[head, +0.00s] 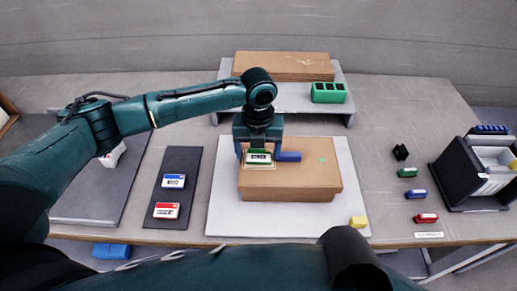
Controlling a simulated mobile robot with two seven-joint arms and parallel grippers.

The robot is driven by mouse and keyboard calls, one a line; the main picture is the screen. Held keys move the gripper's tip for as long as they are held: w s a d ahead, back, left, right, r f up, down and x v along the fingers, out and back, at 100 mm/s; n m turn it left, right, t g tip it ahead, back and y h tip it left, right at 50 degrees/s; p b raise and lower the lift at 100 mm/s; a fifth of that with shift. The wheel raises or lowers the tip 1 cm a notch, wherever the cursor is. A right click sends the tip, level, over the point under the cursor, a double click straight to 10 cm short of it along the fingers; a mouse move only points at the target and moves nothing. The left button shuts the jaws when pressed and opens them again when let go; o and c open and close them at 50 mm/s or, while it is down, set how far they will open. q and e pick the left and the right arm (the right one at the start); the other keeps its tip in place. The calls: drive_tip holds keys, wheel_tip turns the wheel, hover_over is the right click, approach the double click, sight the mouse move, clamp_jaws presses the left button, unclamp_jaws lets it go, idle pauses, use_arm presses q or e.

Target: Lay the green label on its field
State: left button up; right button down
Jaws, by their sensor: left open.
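The green label (258,157), white-faced with dark print and green edges, lies on or just above the top of the brown cardboard box (315,181). A pale outlined field (260,167) on the box top shows partly from under it. My left gripper (259,153) points down over the box. Its fingers are open, one on each side of the label. I cannot tell whether they touch it or whether the label lies flat. My right gripper is not in view.
The box stands on a white board (220,220). A blue label (174,181) and a red label (166,210) lie on a dark mat (178,158) at left. A raised shelf (285,98) holds a green block (329,92). A yellow block (358,222) sits at the board's front right.

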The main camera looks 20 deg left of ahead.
use_arm(q)
drive_tip(key=shift+d+r, duration=0.1)
drive_tip(key=shift+d, duration=0.1)
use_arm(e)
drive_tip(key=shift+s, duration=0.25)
use_arm(q)
wheel_tip(320, 180, up, 13)
drive_tip(key=shift+a+b, duration=0.2)
drive_tip(key=shift+b, duration=0.1)
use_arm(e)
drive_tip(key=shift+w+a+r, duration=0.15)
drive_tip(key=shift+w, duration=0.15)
